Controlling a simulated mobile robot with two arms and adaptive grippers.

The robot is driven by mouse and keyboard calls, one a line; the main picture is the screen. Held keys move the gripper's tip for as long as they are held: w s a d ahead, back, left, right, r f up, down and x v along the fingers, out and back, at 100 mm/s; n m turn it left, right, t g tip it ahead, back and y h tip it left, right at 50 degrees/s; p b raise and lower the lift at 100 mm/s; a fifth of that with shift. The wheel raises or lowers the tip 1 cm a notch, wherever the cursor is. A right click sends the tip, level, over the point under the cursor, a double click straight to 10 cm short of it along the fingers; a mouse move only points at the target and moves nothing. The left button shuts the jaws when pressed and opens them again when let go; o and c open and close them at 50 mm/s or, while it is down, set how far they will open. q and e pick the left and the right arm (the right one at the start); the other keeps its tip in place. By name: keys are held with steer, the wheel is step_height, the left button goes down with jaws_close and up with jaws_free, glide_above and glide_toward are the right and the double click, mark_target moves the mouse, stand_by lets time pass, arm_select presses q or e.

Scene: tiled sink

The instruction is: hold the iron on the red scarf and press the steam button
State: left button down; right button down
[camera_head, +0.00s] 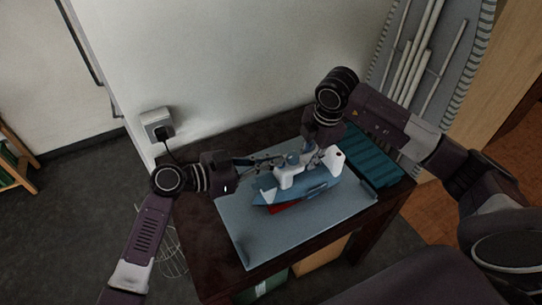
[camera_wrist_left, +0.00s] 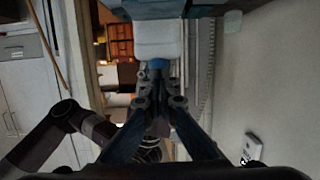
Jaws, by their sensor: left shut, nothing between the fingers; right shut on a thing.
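The blue and white iron (camera_head: 318,190) stands over the red scarf (camera_head: 283,208), which shows as a small red patch beside its lower edge. My right gripper (camera_head: 318,155) is shut on the iron from above. My left gripper (camera_head: 278,161) is shut and empty, its fingertips at the left end of the iron's white upper part. In the left wrist view the iron's white part (camera_wrist_left: 150,40) is at the top, with a blue button-like piece (camera_wrist_left: 160,64) right at my closed left fingertips (camera_wrist_left: 159,78). I cannot tell whether they touch. Most of the scarf is hidden.
A grey-blue mat (camera_head: 250,235) covers much of the dark table (camera_head: 190,222). A teal ribbed piece (camera_head: 372,150) lies at the table's right back. A wall socket (camera_head: 157,119) with a plugged cord is behind my left arm. An ironing board (camera_head: 385,45) leans at the back right.

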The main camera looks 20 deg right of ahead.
arm_select(q)
steer(key=shift+a+f, duration=0.1)
steer(key=shift+f, duration=1.05)
arm_select(e)
steer(key=shift+r, duration=0.1)
arm_select(q)
step_height(320, 180, up, 5)
steer(key=shift+f, duration=0.15)
steer(key=v, duration=1)
steer(key=shift+r, duration=0.2)
